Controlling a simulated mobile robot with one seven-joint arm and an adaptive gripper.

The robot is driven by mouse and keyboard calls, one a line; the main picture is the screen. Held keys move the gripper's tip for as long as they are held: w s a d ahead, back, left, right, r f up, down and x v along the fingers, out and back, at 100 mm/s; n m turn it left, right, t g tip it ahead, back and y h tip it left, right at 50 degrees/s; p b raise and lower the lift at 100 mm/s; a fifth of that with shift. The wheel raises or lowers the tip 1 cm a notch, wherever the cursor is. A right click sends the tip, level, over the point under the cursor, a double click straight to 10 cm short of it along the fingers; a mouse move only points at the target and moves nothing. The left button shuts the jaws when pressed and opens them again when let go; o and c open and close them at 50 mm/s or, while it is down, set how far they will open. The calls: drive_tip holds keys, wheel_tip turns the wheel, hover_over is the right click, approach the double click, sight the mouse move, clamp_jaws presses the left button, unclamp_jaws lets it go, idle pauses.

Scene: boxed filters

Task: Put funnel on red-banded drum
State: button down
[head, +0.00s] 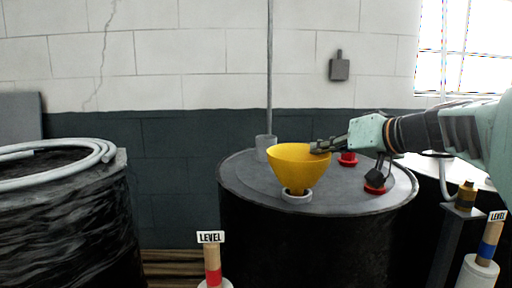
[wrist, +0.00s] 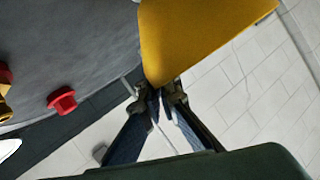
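The yellow funnel (head: 297,165) is upright, wide end up, over the pale ring-shaped opening (head: 297,197) on the grey top of the middle black drum (head: 245,186). Its spout meets the ring in the picture; I cannot tell how deep it sits. My gripper (head: 320,147) is at the funnel's right rim. In the wrist view my fingers (wrist: 166,95) are closed on the edge of the funnel (wrist: 195,35). A level stick with a red band (head: 212,277) stands in front of this drum, to the left; its base is cut off.
Red caps (head: 348,159) sit on the drum top right of the funnel, and a grey cup with a tall rod (head: 265,147) stands behind it. A wrapped drum with a coiled hose (head: 100,152) is at left. A blue-banded level stick (head: 488,243) and small brass bottle (head: 466,196) are at right.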

drive_tip(key=shift+f+b, duration=0.75)
drive_tip(key=shift+b, duration=0.05)
drive_tip(key=c, duration=2.1)
unclamp_jaws()
drive_tip(key=shift+o, duration=0.3)
drive_tip(key=o, duration=0.5)
drive_tip(key=shift+r, duration=0.1)
drive_tip(key=shift+r+p, duration=2.3)
drive_tip(key=shift+r, duration=1.65)
